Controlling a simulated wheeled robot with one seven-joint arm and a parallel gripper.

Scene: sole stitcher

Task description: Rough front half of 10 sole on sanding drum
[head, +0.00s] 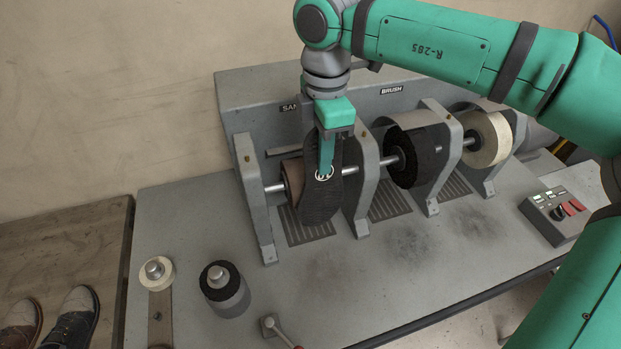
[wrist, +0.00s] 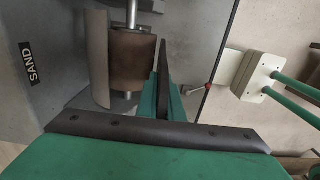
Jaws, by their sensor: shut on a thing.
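My gripper (head: 325,150) is shut on a dark, ridged shoe sole (head: 321,200) and holds it upright at the leftmost bay of the machine. A white ring mark shows on the sole, partly covered by a finger. In the wrist view the sole (wrist: 163,75) is seen edge-on between the green fingers. The brown sanding drum (head: 292,178) is behind and left of the sole in the head view, largely hidden by it. The drum (wrist: 133,60) shows clearly in the wrist view beside the sole. I cannot tell whether they touch.
A black brush wheel (head: 405,155) and a cream wheel (head: 487,140) sit in the bays to the right, between grey upright brackets. A control box (head: 553,215) stands at the right. Spare rolls (head: 225,292) and a red-tipped lever (head: 280,332) are at the front left.

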